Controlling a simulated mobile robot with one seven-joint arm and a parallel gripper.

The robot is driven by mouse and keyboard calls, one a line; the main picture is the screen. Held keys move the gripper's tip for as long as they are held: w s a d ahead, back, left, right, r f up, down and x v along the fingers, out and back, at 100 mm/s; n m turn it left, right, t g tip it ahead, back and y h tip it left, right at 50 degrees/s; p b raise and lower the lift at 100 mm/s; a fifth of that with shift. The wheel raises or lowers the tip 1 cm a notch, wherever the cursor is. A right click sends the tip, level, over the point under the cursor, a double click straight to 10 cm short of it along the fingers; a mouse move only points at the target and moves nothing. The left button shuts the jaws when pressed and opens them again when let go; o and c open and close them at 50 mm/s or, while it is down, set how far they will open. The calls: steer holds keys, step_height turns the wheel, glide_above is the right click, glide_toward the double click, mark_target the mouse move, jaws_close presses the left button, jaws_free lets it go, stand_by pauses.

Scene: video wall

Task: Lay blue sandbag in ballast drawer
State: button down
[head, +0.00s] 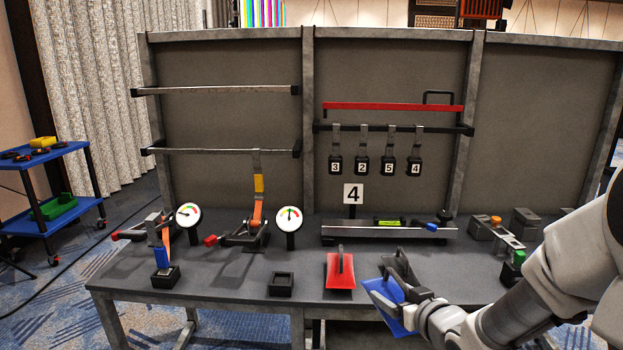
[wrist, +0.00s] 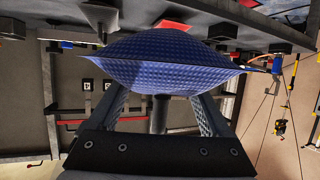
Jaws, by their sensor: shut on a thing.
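The blue sandbag (head: 384,298) hangs from my gripper (head: 400,272) over the front edge of the workbench, right of the middle. In the wrist view the quilted blue sandbag (wrist: 160,60) fills the space between and beyond my two fingers, and its handle lies between them. My gripper is shut on it. I cannot make out a ballast drawer for certain in either view; the space under the bench front is dark and partly hidden by my arm.
A red sandbag (head: 341,274) with an upright handle lies on the workbench (head: 225,285) just left of the blue one. A small black open box (head: 281,284) stands further left. A long metal tray (head: 375,232) with a level lies behind.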

steer(key=a+r+p, duration=0.3)
steer(key=r+p, duration=1.3)
steer(key=m+h, duration=0.3)
glide_above(377, 289)
step_height(377, 289, down, 10)
steer(key=shift+w+r, duration=0.1)
steer(key=shift+f+h, duration=0.3)
steer(key=shift+f, duration=0.15)
steer(key=shift+d, duration=0.1)
stand_by(0.5)
